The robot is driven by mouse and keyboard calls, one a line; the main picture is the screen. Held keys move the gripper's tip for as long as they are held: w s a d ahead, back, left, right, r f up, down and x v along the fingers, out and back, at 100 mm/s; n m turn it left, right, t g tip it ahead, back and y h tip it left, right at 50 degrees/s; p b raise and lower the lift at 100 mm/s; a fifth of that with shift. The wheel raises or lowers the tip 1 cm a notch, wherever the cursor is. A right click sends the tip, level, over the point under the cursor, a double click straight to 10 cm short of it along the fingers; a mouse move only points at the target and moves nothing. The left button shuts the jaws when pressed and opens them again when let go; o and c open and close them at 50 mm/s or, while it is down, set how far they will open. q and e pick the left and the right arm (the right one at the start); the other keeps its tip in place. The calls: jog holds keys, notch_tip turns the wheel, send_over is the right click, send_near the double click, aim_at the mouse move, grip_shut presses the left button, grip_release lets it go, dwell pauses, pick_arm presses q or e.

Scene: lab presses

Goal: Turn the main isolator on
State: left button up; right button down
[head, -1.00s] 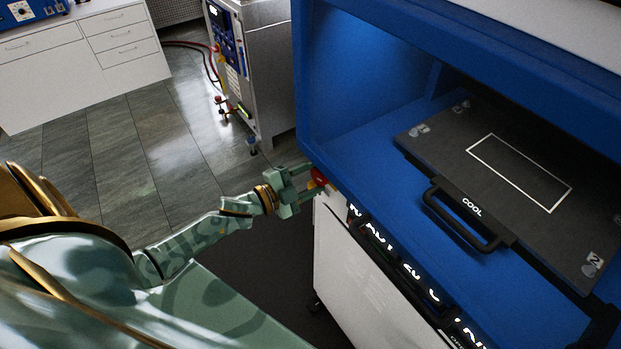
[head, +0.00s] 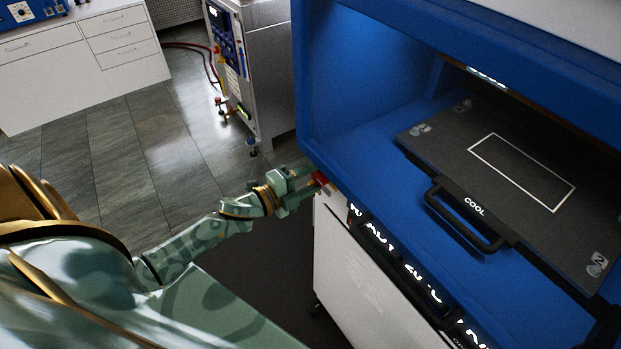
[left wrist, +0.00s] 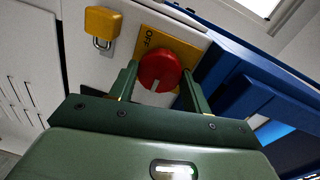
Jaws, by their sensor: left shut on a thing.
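The main isolator is a red round knob (left wrist: 160,66) on a yellow plate (left wrist: 181,46) marked OFF. A pale mark on the knob points toward my gripper's palm, away from the OFF label. The rest of the plate's lettering is hidden. My right gripper is out of view.
A yellow padlock-like part (left wrist: 103,27) is beside the plate. The blue press (head: 365,130) holds a dark platen (head: 450,150) with a black handle marked COOL. Lit lettering (head: 385,240) runs along its front. A steel cabinet (head: 262,70) stands behind; the floor left is clear.

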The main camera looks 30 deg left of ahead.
pick_arm(q)
jog(key=o, duration=1)
jog(key=b+v, duration=0.1)
jog(key=v, duration=1.5)
jog(key=shift+s+a, duration=0.15)
